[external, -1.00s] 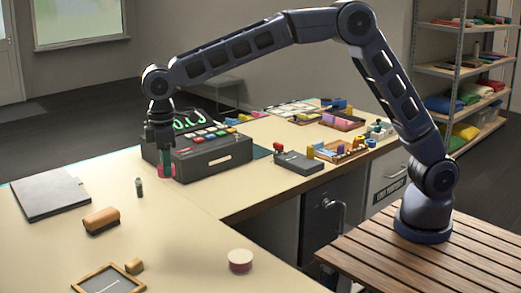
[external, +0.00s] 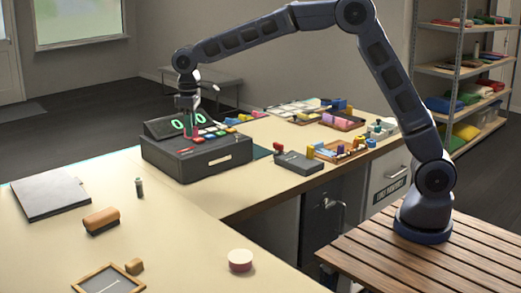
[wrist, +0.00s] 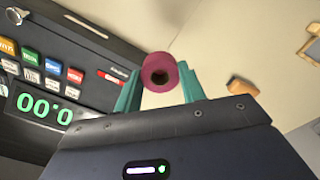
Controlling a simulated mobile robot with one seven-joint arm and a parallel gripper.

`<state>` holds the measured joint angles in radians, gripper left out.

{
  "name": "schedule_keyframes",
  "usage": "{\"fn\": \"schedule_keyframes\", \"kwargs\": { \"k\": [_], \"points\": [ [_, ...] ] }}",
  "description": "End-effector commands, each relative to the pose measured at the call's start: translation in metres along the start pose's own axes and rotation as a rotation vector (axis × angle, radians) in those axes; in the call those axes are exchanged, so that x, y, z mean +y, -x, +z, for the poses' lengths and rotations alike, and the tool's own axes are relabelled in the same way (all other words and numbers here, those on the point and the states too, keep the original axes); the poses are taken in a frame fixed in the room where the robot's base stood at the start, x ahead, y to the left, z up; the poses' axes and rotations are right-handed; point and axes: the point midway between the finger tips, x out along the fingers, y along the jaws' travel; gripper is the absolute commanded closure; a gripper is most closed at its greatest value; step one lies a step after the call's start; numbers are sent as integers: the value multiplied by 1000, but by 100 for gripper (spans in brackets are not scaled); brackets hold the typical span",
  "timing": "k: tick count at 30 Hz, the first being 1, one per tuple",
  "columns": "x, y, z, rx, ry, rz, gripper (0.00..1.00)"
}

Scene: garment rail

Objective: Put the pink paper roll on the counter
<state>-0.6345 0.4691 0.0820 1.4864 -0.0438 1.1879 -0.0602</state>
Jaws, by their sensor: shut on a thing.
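The pink paper roll (wrist: 170,68) is held between the teal fingertips of my gripper (wrist: 160,88), its dark core hole facing the wrist camera. My gripper (external: 188,118) is shut on it. In the external view the gripper is raised in front of the cash register's green display; little of the roll shows there. The counter (external: 165,235) is a cream L-shaped top below. The cash register (external: 195,158) stands on it, with coloured keys and a closed drawer; it also shows in the wrist view (wrist: 85,50).
A grey folder (external: 50,197), a small bottle (external: 139,188), a brown roller-like block (external: 101,220), a framed slate (external: 108,283) and a white-topped round tub (external: 240,260) lie on the counter. A card terminal (external: 300,162) is right of the register. The counter's middle is clear.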

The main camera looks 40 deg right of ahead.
Motion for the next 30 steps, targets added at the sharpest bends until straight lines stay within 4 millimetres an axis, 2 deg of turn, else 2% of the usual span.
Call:
{"fn": "schedule_keyframes", "kwargs": {
  "k": [1, 3, 8, 14, 21, 30],
  "points": [
    [25, 0, 6, 0, -38, 0, 82],
    [55, 1, 15, 0, -83, 1, 82],
    [122, 1, 38, -2, -189, 1, 82],
    [201, 1, 76, -2, -324, 2, 82],
    [288, 2, 134, -2, -486, 2, 82],
    [381, 1, 221, -2, -691, 1, 82]
  ]
}}
